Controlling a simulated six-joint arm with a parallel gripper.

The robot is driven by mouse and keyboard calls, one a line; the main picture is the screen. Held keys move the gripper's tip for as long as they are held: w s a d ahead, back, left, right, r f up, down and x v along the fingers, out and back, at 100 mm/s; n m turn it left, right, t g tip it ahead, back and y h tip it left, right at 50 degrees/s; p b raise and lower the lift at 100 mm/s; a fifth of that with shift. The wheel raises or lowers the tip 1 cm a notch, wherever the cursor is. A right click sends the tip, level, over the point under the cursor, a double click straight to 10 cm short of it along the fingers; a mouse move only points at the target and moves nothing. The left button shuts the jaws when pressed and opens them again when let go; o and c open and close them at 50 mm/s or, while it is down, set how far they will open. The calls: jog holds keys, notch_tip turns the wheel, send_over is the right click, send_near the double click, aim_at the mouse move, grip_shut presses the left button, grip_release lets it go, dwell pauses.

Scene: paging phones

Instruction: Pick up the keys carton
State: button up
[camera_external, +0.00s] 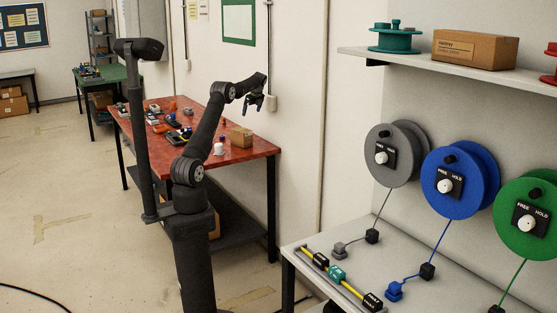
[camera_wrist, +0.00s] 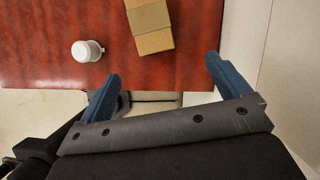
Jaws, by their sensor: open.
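A small brown carton (camera_external: 241,137) sits on the red table (camera_external: 262,150) near its right end; no label on it is readable, so I cannot tell that it is the keys carton. In the wrist view the carton (camera_wrist: 150,24) lies at the top centre, with a paler band across it, partly cut off by the picture edge. My gripper (camera_external: 256,104) is above the table, up and to the right of the carton. In the wrist view my gripper (camera_wrist: 162,68) has its two blue fingers spread wide with nothing between them. The carton is beyond the fingertips, apart from them.
A white bottle (camera_external: 219,146) stands left of the carton; it also shows in the wrist view (camera_wrist: 88,51). Several small devices crowd the table's left part. A larger carton (camera_external: 475,49) sits on the wall shelf at right. A wall is close behind the table.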

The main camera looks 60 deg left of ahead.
aim_at(241, 130)
jog(key=shift+g, duration=0.3)
jog(key=x, duration=0.4)
jog(key=a+x, duration=0.1)
jog(key=x, duration=0.3)
jog(key=s+x, duration=0.1)
jog(key=x, duration=0.4)
jog(key=shift+a+r, duration=0.3)
jog(key=shift+r, duration=0.15)
jog(key=shift+a+x, duration=0.15)
jog(key=shift+x, duration=1.35)
jog(key=shift+a+x, duration=0.15)
jog(key=shift+x, duration=1.4)
jog(key=shift+s+r, duration=0.15)
jog(key=shift+f, duration=0.25)
jog(key=c, duration=1.2)
